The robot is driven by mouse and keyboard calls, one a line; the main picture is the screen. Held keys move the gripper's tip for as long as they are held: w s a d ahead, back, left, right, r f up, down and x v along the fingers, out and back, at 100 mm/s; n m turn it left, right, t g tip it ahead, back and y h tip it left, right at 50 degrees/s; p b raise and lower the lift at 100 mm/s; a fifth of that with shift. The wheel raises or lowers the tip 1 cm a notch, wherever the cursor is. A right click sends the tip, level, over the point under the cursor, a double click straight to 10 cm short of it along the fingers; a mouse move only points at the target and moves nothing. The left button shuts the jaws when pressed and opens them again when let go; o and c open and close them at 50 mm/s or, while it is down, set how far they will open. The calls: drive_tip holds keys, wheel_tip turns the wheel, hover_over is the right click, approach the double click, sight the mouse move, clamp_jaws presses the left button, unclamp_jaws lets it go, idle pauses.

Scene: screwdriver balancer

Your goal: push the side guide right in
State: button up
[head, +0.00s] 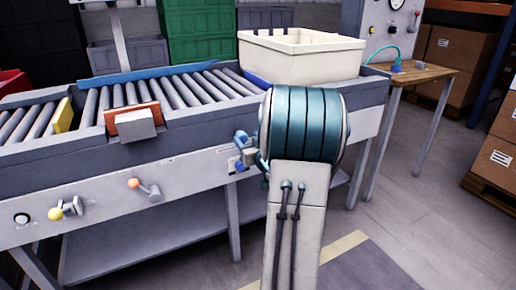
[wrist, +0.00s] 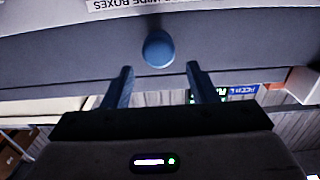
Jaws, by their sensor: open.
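A blue round knob (wrist: 158,49) sticks out of the grey front face of the conveyor in the wrist view, under an upside-down label. My gripper (wrist: 158,74) is open; its two dark blue fingers stand apart below the knob in the picture, with nothing between them. I cannot tell whether they touch it. In the head view my gripper (head: 244,152) is partly hidden behind my arm, close to the conveyor front. A blue strip (head: 258,79) shows by the tote, and a long blue rail (head: 140,74) runs along the far side of the rollers. I cannot tell which is the side guide.
A cream tote (head: 300,62) sits on the conveyor's right end. An orange plate (head: 130,122) and a yellow plate (head: 63,115) stand at the rollers (head: 185,90). Levers with orange (head: 133,183) and yellow (head: 55,213) knobs project from the front. A wooden table (head: 432,74) stands right.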

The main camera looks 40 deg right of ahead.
drive_tip(key=p+v, duration=0.1)
drive_tip(key=v, duration=0.7)
drive_tip(key=shift+s, duration=0.15)
